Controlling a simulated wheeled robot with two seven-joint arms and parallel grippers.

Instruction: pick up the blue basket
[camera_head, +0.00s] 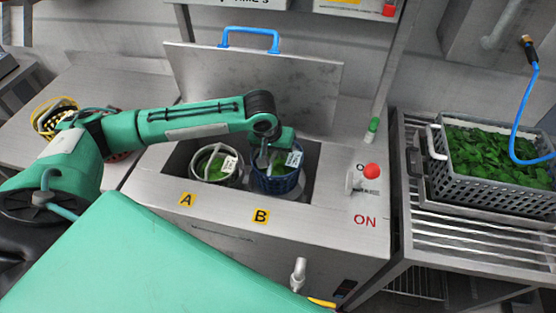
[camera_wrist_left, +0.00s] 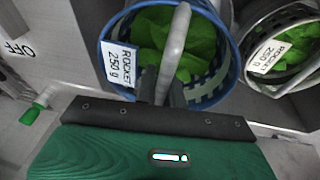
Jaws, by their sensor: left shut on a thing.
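The blue basket (camera_head: 275,184) stands in the well B side of the steel washer, with green leaves and a white label inside its rim. In the left wrist view the blue basket (camera_wrist_left: 214,85) shows its label reading "ROCKET 250 g" and a grey handle (camera_wrist_left: 176,45) arching over the leaves. My left gripper (camera_head: 264,158) is above the basket, and in the wrist view the gripper (camera_wrist_left: 163,90) is shut on the handle. The fingertips are partly hidden by the gripper body. My right gripper is not in view.
A pale basket (camera_head: 213,176) of leaves stands beside it on the A side. The washer lid (camera_head: 250,85) stands raised behind the well. A red knob (camera_head: 371,171) is to the right. A grey crate (camera_head: 490,185) of leaves sits on the slatted rack at the right.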

